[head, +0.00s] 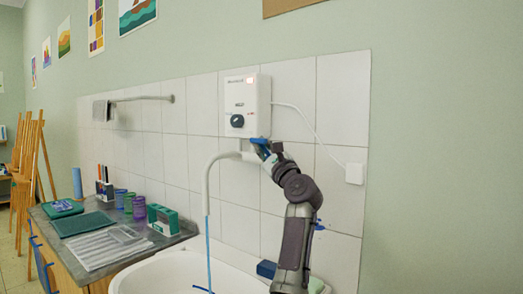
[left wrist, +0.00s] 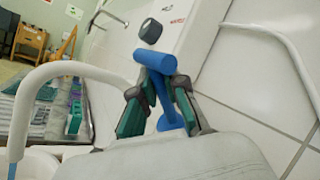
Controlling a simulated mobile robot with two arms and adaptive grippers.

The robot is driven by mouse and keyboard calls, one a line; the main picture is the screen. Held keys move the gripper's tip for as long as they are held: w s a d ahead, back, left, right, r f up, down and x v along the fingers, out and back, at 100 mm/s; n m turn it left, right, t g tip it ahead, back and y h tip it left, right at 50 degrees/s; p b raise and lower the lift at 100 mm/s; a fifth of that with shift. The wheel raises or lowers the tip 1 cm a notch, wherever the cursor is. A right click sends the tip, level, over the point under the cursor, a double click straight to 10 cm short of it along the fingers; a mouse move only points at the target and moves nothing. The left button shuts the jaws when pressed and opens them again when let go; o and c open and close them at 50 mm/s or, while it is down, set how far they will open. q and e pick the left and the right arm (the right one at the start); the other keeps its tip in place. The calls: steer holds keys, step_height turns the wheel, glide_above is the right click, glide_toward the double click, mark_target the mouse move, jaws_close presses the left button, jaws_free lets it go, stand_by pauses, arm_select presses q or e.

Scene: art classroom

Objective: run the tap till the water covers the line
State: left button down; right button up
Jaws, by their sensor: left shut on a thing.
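The tap is a white water heater (head: 247,105) on the tiled wall with a curved white spout (head: 209,175), which also shows in the left wrist view (left wrist: 70,69). A thin blue stream of water (head: 208,245) falls from the spout into the white sink (head: 160,272). My left gripper (head: 264,150) is at the blue tap handle under the heater. In the left wrist view, its green fingers are shut on the blue handle (left wrist: 154,62). My right gripper is not in view.
A counter (head: 60,246) left of the sink holds a green tray (head: 83,223), cups (head: 138,206) and a green box (head: 165,221). A dark blue block (head: 266,269) sits on the sink's rim near my arm. A towel rail (head: 140,98) is on the wall.

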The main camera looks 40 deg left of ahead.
arm_select(q)
steer(key=shift+f, duration=0.1)
steer(key=c, duration=1.2)
jaws_free()
steer(key=v, duration=1.2)
